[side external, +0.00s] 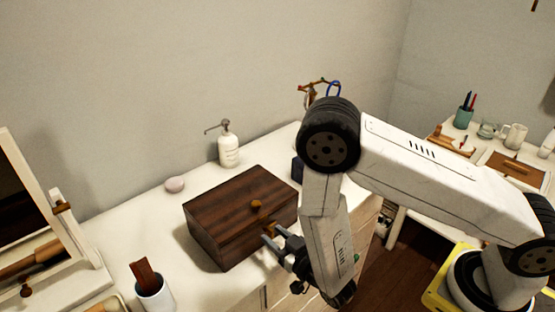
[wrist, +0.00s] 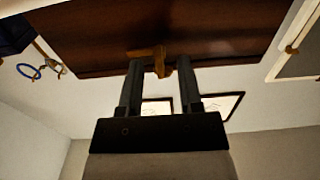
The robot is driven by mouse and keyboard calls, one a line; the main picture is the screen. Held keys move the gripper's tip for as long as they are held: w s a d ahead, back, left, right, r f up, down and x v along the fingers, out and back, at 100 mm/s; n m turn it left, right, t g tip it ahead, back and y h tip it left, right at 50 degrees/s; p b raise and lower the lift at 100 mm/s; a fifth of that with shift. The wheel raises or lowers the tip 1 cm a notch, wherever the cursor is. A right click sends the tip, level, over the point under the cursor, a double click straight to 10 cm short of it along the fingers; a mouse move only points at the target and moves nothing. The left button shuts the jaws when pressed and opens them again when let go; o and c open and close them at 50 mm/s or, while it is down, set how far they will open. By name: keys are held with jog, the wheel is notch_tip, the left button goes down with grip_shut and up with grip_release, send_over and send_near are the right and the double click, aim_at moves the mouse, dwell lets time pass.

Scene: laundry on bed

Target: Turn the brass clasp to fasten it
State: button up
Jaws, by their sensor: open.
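A dark brown wooden box (side external: 222,222) sits closed on the white dresser top. A small brass clasp (side external: 256,206) shows at its upper front edge. In the wrist view the clasp (wrist: 159,62) lies between and just beyond my fingertips, with one bar running sideways and one part pointing along the fingers. My gripper (side external: 268,233) is open in front of the box's front face, with its fingers pointing at it. In the wrist view my gripper (wrist: 160,72) has a finger on each side of the clasp. I cannot tell whether either finger touches it.
A white pump bottle (side external: 229,152) and a pale soap (side external: 175,185) stand behind the box. A white cup (side external: 152,296) with a brown item is at front left, near a tilted mirror (side external: 60,225). A jewellery stand with a blue ring (side external: 334,89) is behind my arm.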

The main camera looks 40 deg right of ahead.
jog(key=shift+w, duration=0.5)
grip_shut()
